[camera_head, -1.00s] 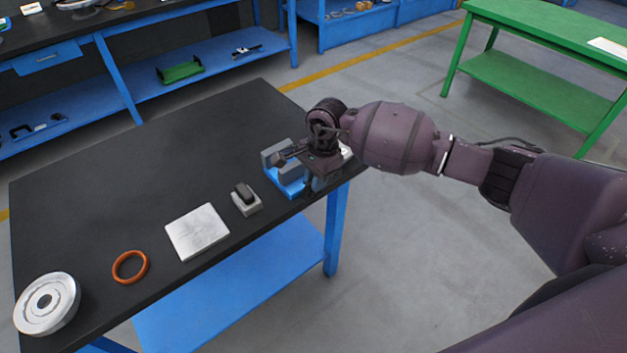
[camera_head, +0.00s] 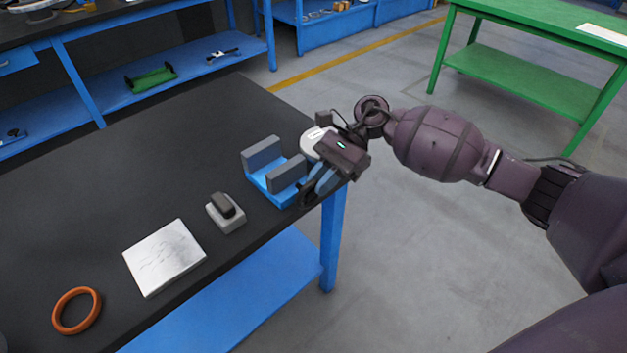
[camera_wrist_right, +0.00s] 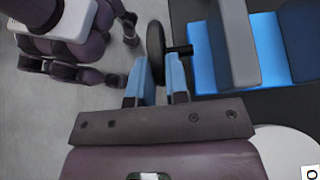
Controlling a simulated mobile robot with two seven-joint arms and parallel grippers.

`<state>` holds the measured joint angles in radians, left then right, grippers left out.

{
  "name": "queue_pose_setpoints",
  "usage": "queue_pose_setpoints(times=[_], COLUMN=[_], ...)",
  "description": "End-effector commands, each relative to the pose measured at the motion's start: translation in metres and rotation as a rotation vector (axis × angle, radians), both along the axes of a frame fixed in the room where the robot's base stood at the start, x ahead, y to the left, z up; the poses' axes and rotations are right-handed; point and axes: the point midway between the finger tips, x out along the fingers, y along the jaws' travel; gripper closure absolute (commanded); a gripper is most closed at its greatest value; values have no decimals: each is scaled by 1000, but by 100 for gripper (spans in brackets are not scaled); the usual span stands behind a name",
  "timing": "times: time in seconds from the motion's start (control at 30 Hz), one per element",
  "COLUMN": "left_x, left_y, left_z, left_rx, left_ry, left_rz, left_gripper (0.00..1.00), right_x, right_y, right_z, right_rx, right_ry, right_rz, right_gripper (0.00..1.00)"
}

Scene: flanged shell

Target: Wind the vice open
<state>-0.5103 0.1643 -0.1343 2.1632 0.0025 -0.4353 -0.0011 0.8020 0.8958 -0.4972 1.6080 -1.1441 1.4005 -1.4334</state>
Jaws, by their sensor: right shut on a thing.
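The vice, with a blue base (camera_head: 262,187) and two grey jaws (camera_head: 262,154), stands near the right end of the black table. A clear gap shows between its jaws. My right gripper (camera_head: 319,187) is at the vice's right end, by the table edge. In the right wrist view its blue fingers (camera_wrist_right: 158,82) are shut on the vice's dark handwheel (camera_wrist_right: 155,45), which stands on edge between them. A short dark shaft (camera_wrist_right: 180,50) runs from the wheel towards the blue vice body (camera_wrist_right: 203,60). My left gripper is not in view.
A small grey block with a dark top (camera_head: 226,213), a pale square plate (camera_head: 165,257) and an orange ring (camera_head: 76,310) lie left of the vice. The table's back left is bare.

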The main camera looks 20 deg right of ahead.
Motion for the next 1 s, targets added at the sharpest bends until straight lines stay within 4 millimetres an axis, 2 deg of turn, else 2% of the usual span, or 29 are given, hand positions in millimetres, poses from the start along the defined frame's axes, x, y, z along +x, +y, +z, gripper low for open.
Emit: queue_pose_setpoints(times=[0.03,0.23,0.5,0.87,0.9,1.0], left_x=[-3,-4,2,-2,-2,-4], left_y=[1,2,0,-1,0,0], left_z=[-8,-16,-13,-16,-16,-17], left_rx=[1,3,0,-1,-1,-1], left_ry=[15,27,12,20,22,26], left_rz=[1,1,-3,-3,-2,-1], left_gripper=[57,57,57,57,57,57], right_x=[-1,0,0,0,0,0], right_y=[-1,-2,-2,-2,-2,-2], right_z=[-10,-9,-6,-5,-5,-5], right_rx=[23,98,135,136,136,136], right_ry=[20,41,50,49,49,49], right_rz=[-2,-1,0,0,0,0], right_gripper=[100,100,100,100,79,64])
